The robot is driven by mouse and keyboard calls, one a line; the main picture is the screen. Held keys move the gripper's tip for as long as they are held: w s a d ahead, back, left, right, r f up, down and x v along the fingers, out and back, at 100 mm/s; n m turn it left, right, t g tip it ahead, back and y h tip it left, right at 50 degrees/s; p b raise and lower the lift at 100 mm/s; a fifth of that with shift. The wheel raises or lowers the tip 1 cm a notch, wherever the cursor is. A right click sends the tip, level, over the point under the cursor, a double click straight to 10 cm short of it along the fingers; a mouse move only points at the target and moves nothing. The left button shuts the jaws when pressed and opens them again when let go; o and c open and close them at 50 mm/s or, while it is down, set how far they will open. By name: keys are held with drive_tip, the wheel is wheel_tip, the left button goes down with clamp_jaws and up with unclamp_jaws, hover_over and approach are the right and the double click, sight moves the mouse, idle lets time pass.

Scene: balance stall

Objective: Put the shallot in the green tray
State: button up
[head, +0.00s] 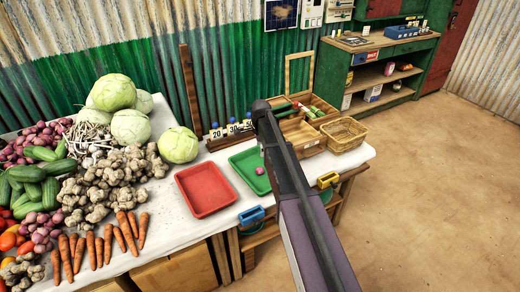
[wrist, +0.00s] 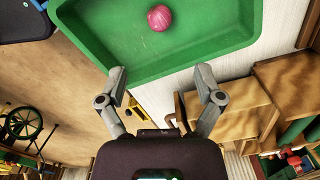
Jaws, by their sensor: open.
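A round pink-purple shallot (head: 260,171) lies inside the green tray (head: 241,160) on the white table. In the wrist view the shallot (wrist: 159,17) sits on the floor of the green tray (wrist: 105,40), near the top edge of the picture. My gripper (wrist: 161,73) is open, with its two fingers apart and nothing between them. The fingertips overlap the near rim of the tray in the wrist view, and the shallot is beyond them, not touching. In the head view my arm hides the gripper and part of the green tray.
A red tray (head: 206,190) is left of the green one. Piled vegetables, including more shallots (head: 38,228), cover the table's left side. A wooden box (head: 303,137) and a wicker basket (head: 344,134) stand right. A blue bin (head: 252,216) hangs at the front edge.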

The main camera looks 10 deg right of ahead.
idle(0.4)
drive_tip(key=s+n, duration=1.8)
drive_tip(key=s, duration=1.1)
drive_tip(key=shift+a, duration=0.45)
